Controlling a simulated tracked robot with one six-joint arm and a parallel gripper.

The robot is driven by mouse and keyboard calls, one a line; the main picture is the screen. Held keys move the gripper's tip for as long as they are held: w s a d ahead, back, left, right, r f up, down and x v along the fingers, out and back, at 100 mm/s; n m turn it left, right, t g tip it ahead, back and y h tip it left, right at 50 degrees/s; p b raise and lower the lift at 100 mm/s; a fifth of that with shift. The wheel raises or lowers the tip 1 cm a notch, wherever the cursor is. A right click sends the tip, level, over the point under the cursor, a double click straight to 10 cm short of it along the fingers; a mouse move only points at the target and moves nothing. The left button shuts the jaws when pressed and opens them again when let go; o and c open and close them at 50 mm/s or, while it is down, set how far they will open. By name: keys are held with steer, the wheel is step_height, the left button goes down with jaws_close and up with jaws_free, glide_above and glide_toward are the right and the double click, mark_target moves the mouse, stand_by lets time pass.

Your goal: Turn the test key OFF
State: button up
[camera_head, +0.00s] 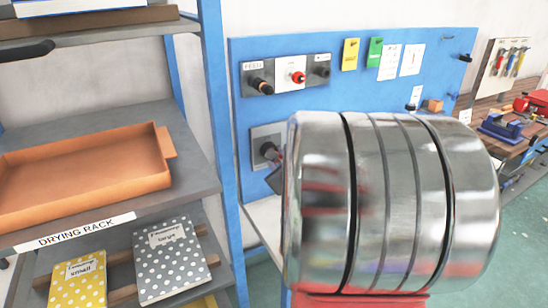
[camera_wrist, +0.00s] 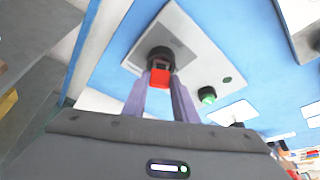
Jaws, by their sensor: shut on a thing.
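The test key shows in the wrist view as a red key piece (camera_wrist: 161,78) below a round black switch barrel (camera_wrist: 160,56) on a light grey plate (camera_wrist: 185,38). My gripper (camera_wrist: 160,86) has its two fingers on either side of the red piece and is shut on it. In the head view the black switch (camera_head: 267,149) sits on its grey plate (camera_head: 262,133), low on the blue panel. My gripper (camera_head: 277,160) reaches it from the right. My large shiny arm link hides most of the gripper there. The key's exact angle is hard to tell.
The blue panel (camera_head: 300,105) carries a row of switches with a red button (camera_head: 298,77), and yellow and green tags. A drying rack with an orange tray (camera_head: 90,170) stands at the left. A workbench is at right.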

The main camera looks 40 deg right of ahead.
steer(key=shift+a+n, duration=0.1)
steer(key=shift+n, duration=0.3)
steer(key=shift+f+n+h, duration=0.1)
steer(key=shift+n+h, duration=0.6)
stand_by(0.3)
steer(key=o, duration=1.1)
steer(key=s, duration=0.1)
steer(key=s+a, duration=0.1)
steer(key=s, duration=0.2)
steer(key=shift+s+a, duration=0.3)
